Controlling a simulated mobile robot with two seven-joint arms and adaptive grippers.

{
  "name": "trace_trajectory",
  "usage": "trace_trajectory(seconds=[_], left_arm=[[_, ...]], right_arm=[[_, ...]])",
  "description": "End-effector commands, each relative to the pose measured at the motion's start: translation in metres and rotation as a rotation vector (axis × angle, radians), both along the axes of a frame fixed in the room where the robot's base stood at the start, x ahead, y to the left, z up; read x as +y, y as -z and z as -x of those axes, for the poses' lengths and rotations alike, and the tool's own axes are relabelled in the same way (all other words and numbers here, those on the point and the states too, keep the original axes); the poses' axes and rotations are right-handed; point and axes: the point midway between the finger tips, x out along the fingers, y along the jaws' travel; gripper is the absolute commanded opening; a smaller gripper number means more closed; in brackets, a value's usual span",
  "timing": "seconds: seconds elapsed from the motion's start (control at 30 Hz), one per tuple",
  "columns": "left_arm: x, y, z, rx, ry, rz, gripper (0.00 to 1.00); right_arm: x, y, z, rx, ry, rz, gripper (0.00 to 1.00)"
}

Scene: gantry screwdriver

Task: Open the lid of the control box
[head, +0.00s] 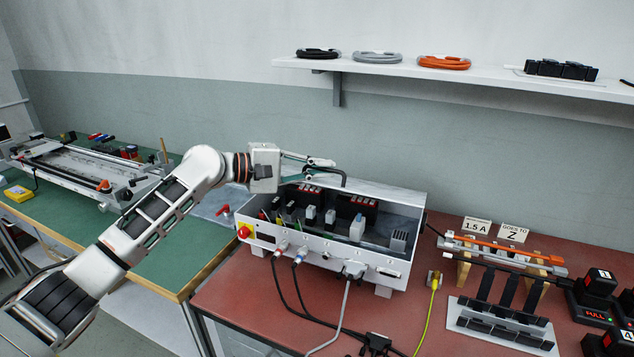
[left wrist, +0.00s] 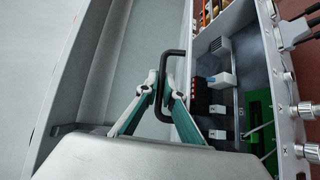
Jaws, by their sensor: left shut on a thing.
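The control box (head: 325,248) is a light grey metal case on the red-brown bench, and its inside shows from above. Its lid (head: 390,193) stands raised along the back side; in the left wrist view the lid (left wrist: 112,75) is a grey panel left of the open interior. A black bar handle (left wrist: 160,84) is on the lid. My left gripper (head: 332,168) reaches over the box from the left, shut on this handle; the left wrist view shows both fingertips (left wrist: 164,92) around the bar. How far the lid is tilted is hard to tell. My right gripper is not in view.
Cables (head: 345,310) run from the box's front over the bench. A red stop button (head: 244,232) is at its front left. A rack with tools (head: 500,255) and black battery units (head: 597,290) stand right. A shelf (head: 480,78) with coiled cables hangs above. A green bench (head: 185,250) is left.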

Motion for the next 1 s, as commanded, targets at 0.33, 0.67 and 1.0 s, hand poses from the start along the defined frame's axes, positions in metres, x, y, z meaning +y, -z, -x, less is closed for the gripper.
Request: trace_trajectory(seconds=[0.33, 0.67, 1.0], left_arm=[[-0.008, -0.055, -0.022, -0.038, -0.009, 0.045, 0.0], [-0.008, -0.054, -0.025, -0.034, -0.012, 0.044, 0.02], [-0.007, -0.051, -0.026, -0.032, -0.013, 0.042, 0.01]], right_arm=[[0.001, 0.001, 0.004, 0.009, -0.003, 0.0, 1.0], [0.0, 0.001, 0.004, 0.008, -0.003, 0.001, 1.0], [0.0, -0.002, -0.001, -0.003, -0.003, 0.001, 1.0]])
